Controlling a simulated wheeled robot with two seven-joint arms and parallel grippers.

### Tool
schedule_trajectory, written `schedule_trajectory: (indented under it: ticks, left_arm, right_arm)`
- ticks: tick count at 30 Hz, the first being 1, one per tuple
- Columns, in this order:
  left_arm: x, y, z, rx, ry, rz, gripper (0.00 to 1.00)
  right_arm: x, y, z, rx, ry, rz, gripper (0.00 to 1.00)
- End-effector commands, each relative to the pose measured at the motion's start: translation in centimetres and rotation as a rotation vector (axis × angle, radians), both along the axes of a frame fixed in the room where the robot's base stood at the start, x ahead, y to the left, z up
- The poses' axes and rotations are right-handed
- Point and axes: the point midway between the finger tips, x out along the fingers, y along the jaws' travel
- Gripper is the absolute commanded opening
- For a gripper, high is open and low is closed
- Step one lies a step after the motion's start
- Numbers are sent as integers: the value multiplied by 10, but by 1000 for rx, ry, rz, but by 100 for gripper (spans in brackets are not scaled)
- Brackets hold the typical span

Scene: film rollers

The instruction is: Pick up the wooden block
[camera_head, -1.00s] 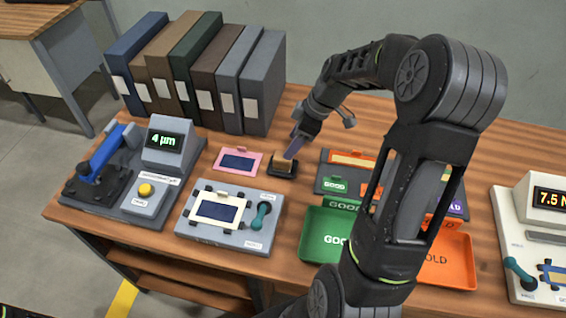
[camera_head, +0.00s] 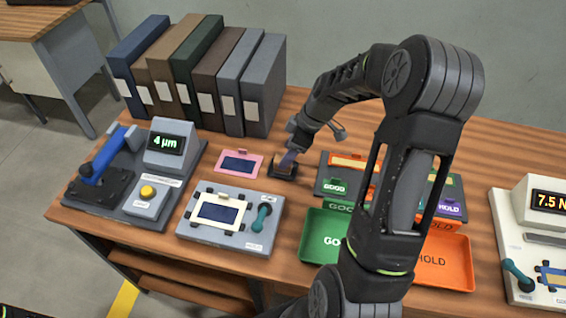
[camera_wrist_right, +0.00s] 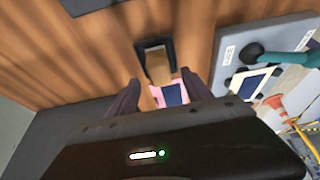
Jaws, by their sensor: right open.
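The wooden block (camera_wrist_right: 158,66) is a small tan piece sitting in a dark holder (camera_wrist_right: 147,45) on the table. My left gripper is not in view.
A pink-framed card (camera_head: 239,164) lies left of the holder, with a grey fixture (camera_head: 230,222) in front. Green (camera_head: 322,236) and orange (camera_head: 447,262) trays stand to the right. Several binders (camera_head: 262,85) stand behind. A gauge reading 4 µm (camera_head: 168,143) is at the left.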

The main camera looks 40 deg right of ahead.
Motion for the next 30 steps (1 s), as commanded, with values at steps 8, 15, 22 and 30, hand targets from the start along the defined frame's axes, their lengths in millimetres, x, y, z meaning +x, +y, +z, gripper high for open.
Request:
schedule_trajectory:
  ticks: [8,15,22,30]
  left_arm:
    - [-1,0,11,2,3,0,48]
    - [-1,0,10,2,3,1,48]
    - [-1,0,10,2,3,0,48]
    - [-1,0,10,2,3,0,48]
  right_arm:
    - [11,9,-33,2,3,0,58]
    - [12,9,-35,0,0,0,58]
    - [12,9,-35,0,0,0,58]
    - [12,9,-35,0,0,1,49]
